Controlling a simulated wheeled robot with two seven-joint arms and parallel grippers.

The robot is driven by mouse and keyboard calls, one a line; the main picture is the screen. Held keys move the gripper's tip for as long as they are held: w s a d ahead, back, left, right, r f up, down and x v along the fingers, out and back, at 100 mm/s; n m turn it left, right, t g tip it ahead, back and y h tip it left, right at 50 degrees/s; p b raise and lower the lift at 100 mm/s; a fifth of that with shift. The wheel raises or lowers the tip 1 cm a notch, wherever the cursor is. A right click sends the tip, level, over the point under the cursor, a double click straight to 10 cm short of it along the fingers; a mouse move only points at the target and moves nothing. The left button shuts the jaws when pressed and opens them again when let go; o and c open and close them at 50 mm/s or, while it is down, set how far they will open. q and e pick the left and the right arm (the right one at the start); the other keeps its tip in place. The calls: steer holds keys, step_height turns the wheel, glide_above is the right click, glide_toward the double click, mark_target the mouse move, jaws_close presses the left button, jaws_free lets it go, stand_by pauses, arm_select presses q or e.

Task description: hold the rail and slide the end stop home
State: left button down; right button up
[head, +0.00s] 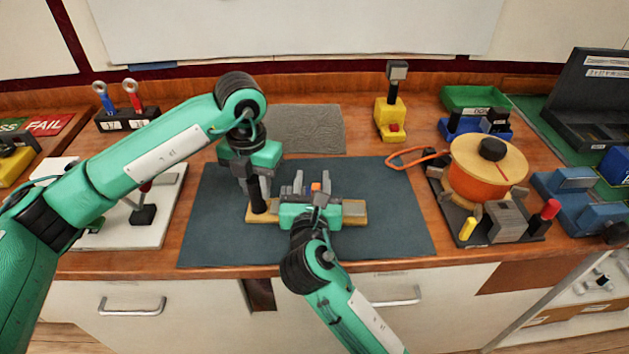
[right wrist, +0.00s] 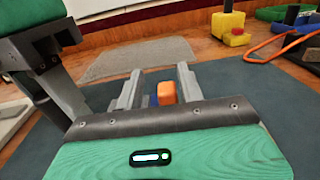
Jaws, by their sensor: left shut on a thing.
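The wooden base of the rail assembly (head: 262,217) lies on the dark mat, its middle covered by my right gripper. My left gripper (head: 257,205) reaches down at its left end and is shut, apparently on the rail; the exact contact is hidden. My right gripper (head: 312,184) is over the middle, its fingers pointing away and apart. A small orange block, seemingly the end stop (right wrist: 166,92), shows between these fingers in the right wrist view, nearer the right finger, with a gap on the left. A bit of blue shows beside it.
The dark mat (head: 390,225) is clear around the rail. A grey pad (head: 310,130) lies behind. At right stand an orange drum (head: 475,172) with an orange cable, and a yellow block (head: 391,120). A white board (head: 120,225) lies at left.

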steer(key=s, duration=0.8)
steer(key=s+a, duration=0.1)
steer(key=s, duration=0.3)
stand_by(0.3)
arm_select(q)
steer(key=c, duration=1)
jaws_free()
steer(key=shift+c, duration=0.2)
steer(key=shift+r, duration=0.1)
step_height(320, 180, up, 12)
